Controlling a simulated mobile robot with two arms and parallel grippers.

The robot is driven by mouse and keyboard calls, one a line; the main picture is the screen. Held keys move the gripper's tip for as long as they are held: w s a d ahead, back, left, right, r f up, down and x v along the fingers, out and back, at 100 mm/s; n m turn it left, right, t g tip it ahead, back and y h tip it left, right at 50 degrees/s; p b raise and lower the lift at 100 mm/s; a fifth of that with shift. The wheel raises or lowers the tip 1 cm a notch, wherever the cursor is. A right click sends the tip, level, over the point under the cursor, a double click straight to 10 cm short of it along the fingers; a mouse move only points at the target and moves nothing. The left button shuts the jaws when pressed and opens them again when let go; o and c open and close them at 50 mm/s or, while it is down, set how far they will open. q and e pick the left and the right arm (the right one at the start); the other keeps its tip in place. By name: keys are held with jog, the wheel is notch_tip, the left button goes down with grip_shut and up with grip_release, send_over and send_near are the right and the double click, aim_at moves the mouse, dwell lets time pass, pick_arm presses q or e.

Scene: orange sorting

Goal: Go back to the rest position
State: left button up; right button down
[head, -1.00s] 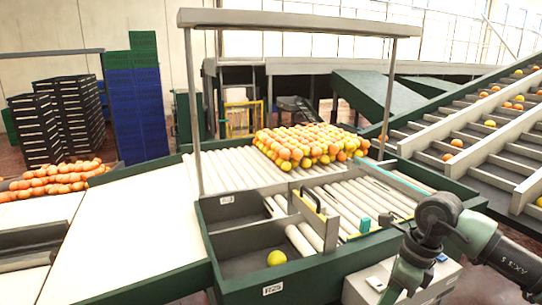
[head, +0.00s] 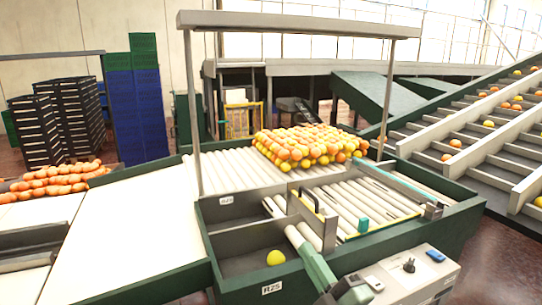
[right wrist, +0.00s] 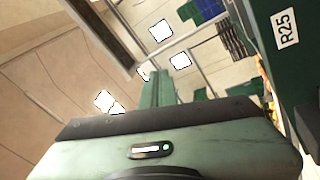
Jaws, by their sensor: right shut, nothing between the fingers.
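My right gripper (head: 304,247) shows at the bottom of the head view, in front of the label side of the sorting bin. It is green, shut and empty, with its fingers pointing up and to the left. In the right wrist view its shut fingers (right wrist: 155,90) point up past the gripper body. My left gripper is not in view. A single yellow fruit (head: 276,258) lies in the front compartment of the bin (head: 205,235), left of my right gripper and apart from it.
A pile of oranges and yellow fruit (head: 308,146) lies on the rollers behind. A control box (head: 405,275) stands right of my right gripper. The bin's R25 label (right wrist: 286,27) is close in the right wrist view. Free floor shows at the far right.

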jog(key=s+d+f+m+g+h, duration=0.2)
jog(key=s+d+f+m+h, duration=0.15)
jog(key=f, duration=0.35)
jog(key=s+d+f+m+g+h, duration=0.25)
jog(key=d+f+m, duration=0.2)
jog(key=f, duration=0.25)
jog(key=s+d+f+m+g+h, duration=0.3)
jog(key=d+f+m+h, duration=0.15)
jog(key=f, duration=0.25)
jog(key=s+f+m+g+y, duration=0.15)
jog(key=s+f+g, duration=0.3)
jog(key=s, duration=0.45)
jog(key=s+f+m+g, duration=0.35)
jog(key=s+f, duration=0.25)
jog(key=s, duration=0.4)
notch_tip(320, 180, down, 26)
jog(key=n+g+b, duration=0.1)
jog(key=g, duration=0.1)
jog(key=s+d+f+b, duration=0.1)
jog(key=s+f, duration=0.8)
jog(key=s+d+f, duration=0.2)
jog(key=s+f, duration=0.7)
jog(key=f, duration=0.1)
jog(key=shift+d+g+b, duration=0.25)
jog(key=shift+g+b, duration=0.1)
jog(key=shift+g, duration=0.1)
